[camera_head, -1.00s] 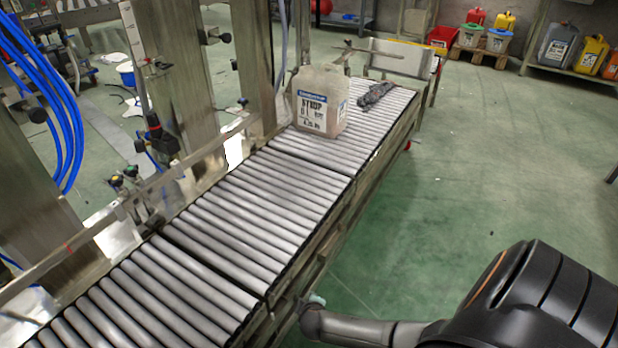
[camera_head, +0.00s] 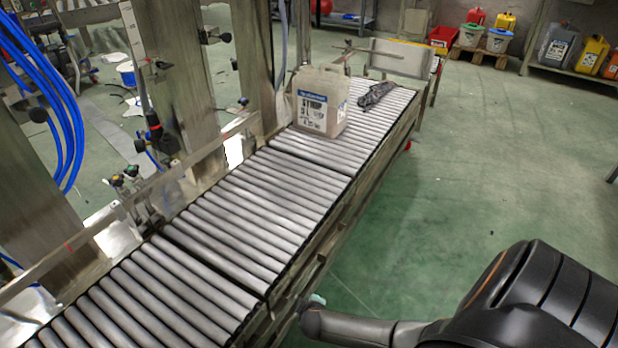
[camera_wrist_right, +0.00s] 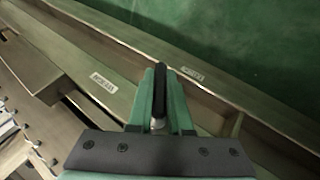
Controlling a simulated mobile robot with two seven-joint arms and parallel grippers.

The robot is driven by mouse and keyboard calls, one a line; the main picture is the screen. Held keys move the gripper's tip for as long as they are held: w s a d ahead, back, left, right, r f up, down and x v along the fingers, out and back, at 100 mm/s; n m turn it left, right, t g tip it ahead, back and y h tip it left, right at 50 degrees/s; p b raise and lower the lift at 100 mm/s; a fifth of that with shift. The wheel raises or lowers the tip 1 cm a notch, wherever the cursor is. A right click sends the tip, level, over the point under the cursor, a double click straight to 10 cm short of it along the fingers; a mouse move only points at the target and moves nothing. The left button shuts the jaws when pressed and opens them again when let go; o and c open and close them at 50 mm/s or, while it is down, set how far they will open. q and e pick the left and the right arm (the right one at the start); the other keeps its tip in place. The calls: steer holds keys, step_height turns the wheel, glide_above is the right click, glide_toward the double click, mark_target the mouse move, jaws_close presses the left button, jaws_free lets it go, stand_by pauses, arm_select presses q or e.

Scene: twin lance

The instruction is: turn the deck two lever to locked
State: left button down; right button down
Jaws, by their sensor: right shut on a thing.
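In the right wrist view, a dark, narrow lever handle (camera_wrist_right: 160,88) stands between the green fingers of my right gripper (camera_wrist_right: 158,100), which is shut on it. The handle points up the picture, along the fingers, with a small pale part at its base. A metal rail runs beside it, with one white label (camera_wrist_right: 104,82) left of the handle and another (camera_wrist_right: 192,74) to its right; their print is too small to read surely. In the head view my right arm reaches the near side of the conveyor, and the lever is hidden there. My left gripper is not in view.
The roller conveyor (camera_head: 250,220) runs from lower left to upper middle. A translucent jug (camera_head: 321,103) and a dark crumpled thing (camera_head: 376,95) stand on its far part. Metal posts and blue hoses rise at the left. Green floor right of the conveyor is clear.

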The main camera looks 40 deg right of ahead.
steer(key=y+p, duration=0.1)
steer(key=p, duration=0.2)
steer(key=shift+a+m+g+y, duration=0.15)
steer(key=shift+m+g+y, duration=0.15)
steer(key=shift+g+y, duration=0.1)
steer(key=shift+s+a+f+g+y+p, duration=0.15)
steer(key=shift+g+y+p, duration=0.25)
steer(key=shift+y, duration=0.4)
steer(key=shift+a+f+y, duration=0.15)
steer(key=shift+y, duration=0.45)
steer(key=shift+a+m+y+b, duration=0.2)
steer(key=shift+m+y+b, duration=0.2)
steer(key=shift+y+b, duration=0.35)
steer(key=shift+a, duration=0.1)
steer(key=c, duration=0.8)
jaws_free()
steer(key=shift+c, duration=0.2)
